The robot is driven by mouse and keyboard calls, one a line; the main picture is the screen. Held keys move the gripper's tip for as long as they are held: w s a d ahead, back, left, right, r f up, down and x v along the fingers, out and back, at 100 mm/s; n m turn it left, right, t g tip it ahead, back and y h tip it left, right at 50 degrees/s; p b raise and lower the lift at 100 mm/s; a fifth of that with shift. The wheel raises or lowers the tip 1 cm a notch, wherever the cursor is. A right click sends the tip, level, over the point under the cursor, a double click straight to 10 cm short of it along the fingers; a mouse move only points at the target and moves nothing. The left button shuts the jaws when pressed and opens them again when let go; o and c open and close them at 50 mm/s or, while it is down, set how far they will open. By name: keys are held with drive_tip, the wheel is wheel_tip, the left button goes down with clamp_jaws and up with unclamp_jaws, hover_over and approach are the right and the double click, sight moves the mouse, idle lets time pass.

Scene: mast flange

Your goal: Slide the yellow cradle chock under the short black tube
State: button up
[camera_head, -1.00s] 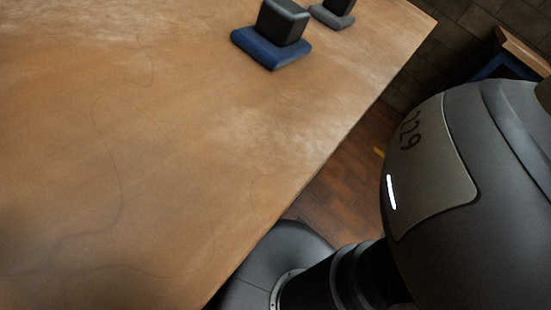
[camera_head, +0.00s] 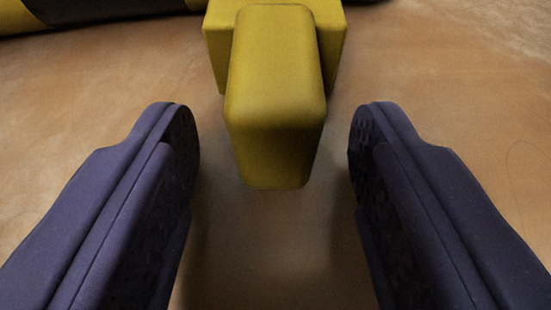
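The yellow cradle chock (camera_head: 273,95) is at the top middle of the camera_head view. A long rounded block, like a handle, points towards me from a wider yellow body behind it. My gripper (camera_head: 275,125) is open, with a dark purple finger on each side of this block. Clear gaps show between both fingers and the block. A dark tube-like piece (camera_head: 105,10) with a yellow part at its left end crosses the top left edge, behind the chock. It may be the short black tube, but most of it is cut off.
The brown tabletop (camera_head: 450,85) is bare on both sides of the chock and between the fingers. A dark piece (camera_head: 362,4) shows at the top edge, right of the chock.

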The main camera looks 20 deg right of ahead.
clamp_jaws()
drive_tip(key=shift+o, duration=0.7)
unclamp_jaws()
drive_tip(key=p+v, duration=0.3)
drive_tip(key=v, duration=0.4)
drive_tip(key=shift+s+a+r, duration=0.1)
drive_tip(key=shift+s+a, duration=0.05)
drive_tip(key=shift+s, duration=0.15)
